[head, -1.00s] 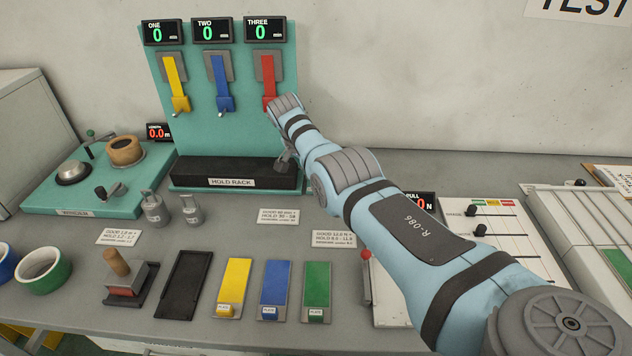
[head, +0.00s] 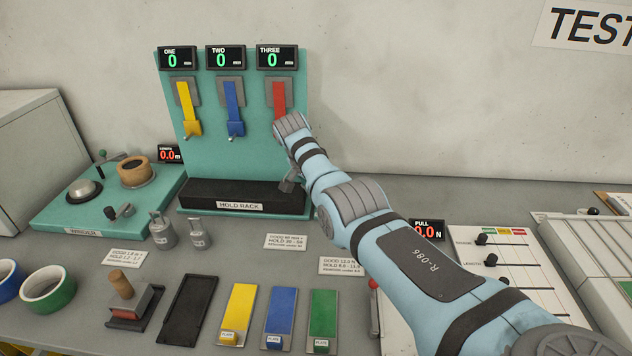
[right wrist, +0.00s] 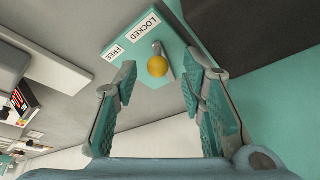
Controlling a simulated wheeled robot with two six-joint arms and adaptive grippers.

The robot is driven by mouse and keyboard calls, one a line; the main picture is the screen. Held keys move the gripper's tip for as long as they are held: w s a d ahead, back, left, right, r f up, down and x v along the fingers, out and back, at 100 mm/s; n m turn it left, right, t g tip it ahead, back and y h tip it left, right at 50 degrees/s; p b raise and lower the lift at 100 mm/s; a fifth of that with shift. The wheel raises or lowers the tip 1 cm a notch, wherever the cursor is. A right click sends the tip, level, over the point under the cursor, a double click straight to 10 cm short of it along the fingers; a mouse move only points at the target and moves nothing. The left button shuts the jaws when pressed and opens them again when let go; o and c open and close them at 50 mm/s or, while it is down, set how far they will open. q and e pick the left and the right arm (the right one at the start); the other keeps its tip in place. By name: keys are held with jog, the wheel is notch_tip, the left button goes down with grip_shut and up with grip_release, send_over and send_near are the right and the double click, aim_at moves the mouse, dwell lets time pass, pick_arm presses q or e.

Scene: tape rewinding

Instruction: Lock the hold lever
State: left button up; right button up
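The hold lever shows in the right wrist view as a short grey arm with a yellow ball knob (right wrist: 157,67). It stands on a teal plate (right wrist: 172,30) with two white labels, LOCKED (right wrist: 142,33) and FREE (right wrist: 115,53). The knob is closer to the LOCKED label than to FREE; the exact lever setting is hard to tell. My right gripper (right wrist: 158,88) is open, its two teal-padded fingers on either side of the view with the knob seen in the gap, apparently apart from them. In the head view my right arm hides the lever. My left gripper is out of view.
The teal hold rack (head: 300,85) has yellow, blue and red straps under three displays reading 0. A winder (head: 60,215), two metal weights, tape rolls (head: 50,290) and coloured plates (head: 237,312) lie leftward. A pull display (head: 427,230) and slider panel (head: 510,255) stand right.

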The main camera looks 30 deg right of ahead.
jog(key=v, duration=1)
jog(key=shift+w, duration=0.1)
jog(key=shift+a, duration=0.1)
